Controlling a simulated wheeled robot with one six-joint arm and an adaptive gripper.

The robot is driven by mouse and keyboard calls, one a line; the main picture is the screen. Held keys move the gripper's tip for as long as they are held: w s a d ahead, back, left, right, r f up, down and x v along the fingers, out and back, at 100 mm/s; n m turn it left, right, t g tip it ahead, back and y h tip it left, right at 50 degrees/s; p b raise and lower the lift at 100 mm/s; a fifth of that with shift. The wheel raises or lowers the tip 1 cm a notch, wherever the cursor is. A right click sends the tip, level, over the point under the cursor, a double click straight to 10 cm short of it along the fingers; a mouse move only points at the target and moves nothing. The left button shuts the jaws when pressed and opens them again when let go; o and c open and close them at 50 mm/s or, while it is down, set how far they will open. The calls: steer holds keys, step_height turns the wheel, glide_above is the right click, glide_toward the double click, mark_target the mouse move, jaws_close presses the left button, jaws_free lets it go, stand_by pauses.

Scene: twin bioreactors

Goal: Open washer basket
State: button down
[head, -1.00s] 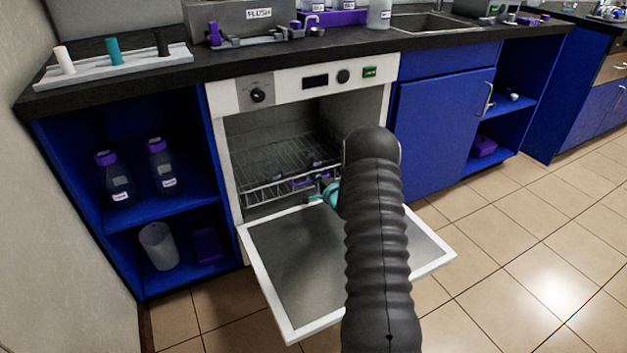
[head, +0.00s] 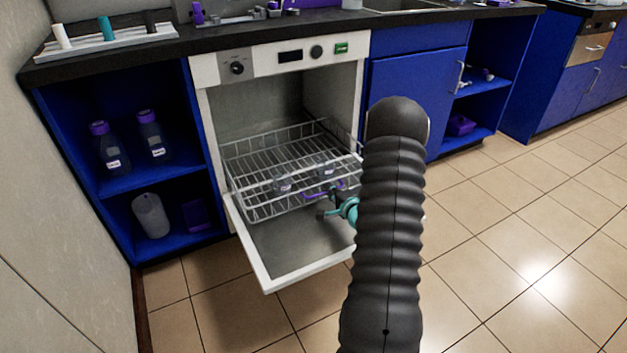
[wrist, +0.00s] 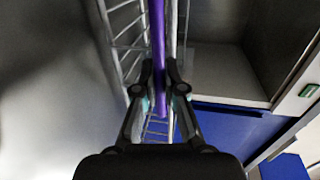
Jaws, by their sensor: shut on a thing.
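The washer basket (head: 250,170) is a wire rack, pulled well out of the washer (head: 280,98) over its lowered door (head: 290,255). A purple handle (head: 322,192) runs along the basket's front. My gripper (head: 335,212) is at the basket's front, partly hidden behind my dark arm. In the wrist view, my gripper (wrist: 160,92) is shut on the purple handle (wrist: 158,40), with basket wires (wrist: 125,40) beside it. Small clear items (head: 283,185) show in the basket near its front.
Open blue shelves with bottles (head: 108,148) stand left of the washer. A closed blue cabinet (head: 415,100) stands to the right. The worktop (head: 110,60) runs above. Tiled floor (head: 490,250) is clear in front and to the right.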

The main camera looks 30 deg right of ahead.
steer(key=v, duration=0.2)
steer(key=f+v, duration=0.1)
steer(key=v, duration=0.4)
steer(key=shift+s+f, duration=0.2)
steer(key=shift+s, duration=0.3)
steer(key=c, duration=1.2)
jaws_free()
steer(key=shift+c, duration=0.2)
steer(key=v, duration=1.2)
steer(key=shift+w, duration=0.1)
